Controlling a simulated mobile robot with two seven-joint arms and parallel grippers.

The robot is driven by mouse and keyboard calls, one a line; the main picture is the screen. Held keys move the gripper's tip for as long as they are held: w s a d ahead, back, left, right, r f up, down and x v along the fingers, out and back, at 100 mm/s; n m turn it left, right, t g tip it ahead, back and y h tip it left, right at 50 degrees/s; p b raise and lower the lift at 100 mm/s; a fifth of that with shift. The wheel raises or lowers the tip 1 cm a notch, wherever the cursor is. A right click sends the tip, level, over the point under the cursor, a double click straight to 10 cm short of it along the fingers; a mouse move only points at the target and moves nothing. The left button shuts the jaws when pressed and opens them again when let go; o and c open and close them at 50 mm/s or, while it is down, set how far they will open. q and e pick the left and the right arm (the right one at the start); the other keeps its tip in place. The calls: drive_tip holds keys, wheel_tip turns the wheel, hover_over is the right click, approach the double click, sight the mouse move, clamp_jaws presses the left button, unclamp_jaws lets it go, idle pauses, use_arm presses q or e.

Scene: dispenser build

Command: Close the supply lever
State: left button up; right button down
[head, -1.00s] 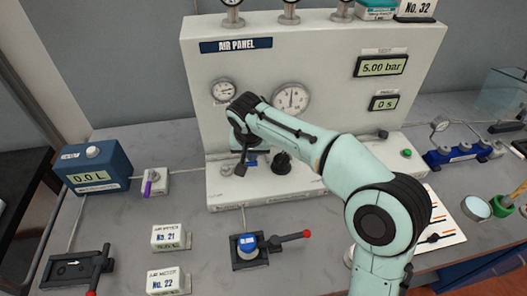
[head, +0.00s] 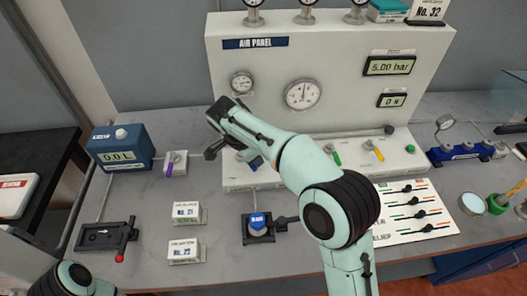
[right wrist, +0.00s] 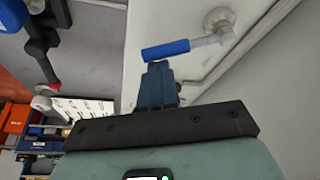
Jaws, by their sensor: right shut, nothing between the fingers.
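A lever with a blue handle (right wrist: 166,50) shows in the right wrist view, its grey stem running to a round fitting on the pale panel base. In the head view its blue handle (head: 256,162) is partly hidden by my right arm; I cannot read a label on it. My right gripper (right wrist: 159,68) is shut and empty, its fingertips right at the side of the handle; I cannot tell if they touch. In the head view the right gripper (head: 213,151) is at the left end of the air panel (head: 330,52). My left gripper is out of view.
Green (head: 334,153) and yellow (head: 375,150) handles are along the panel base. A blue meter (head: 121,150), a purple-handled valve (head: 170,167) and a red-tipped lever (head: 124,240) stand at left. White No. 21 (head: 186,212) and No. 22 (head: 184,250) boxes are in front.

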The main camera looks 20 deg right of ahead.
drive_tip(key=a+m, duration=0.1)
drive_tip(key=m, duration=0.1)
drive_tip(key=a+m+g+p, duration=0.1)
drive_tip(key=shift+s+a+r+m, duration=0.1)
drive_tip(key=shift+s+a+m, duration=0.1)
drive_tip(key=shift+a+m, duration=0.15)
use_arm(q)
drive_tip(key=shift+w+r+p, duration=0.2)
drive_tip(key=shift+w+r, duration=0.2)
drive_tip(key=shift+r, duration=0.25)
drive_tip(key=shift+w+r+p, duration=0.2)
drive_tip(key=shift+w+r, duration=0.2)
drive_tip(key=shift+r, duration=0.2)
use_arm(e)
drive_tip(key=shift+a, duration=0.5)
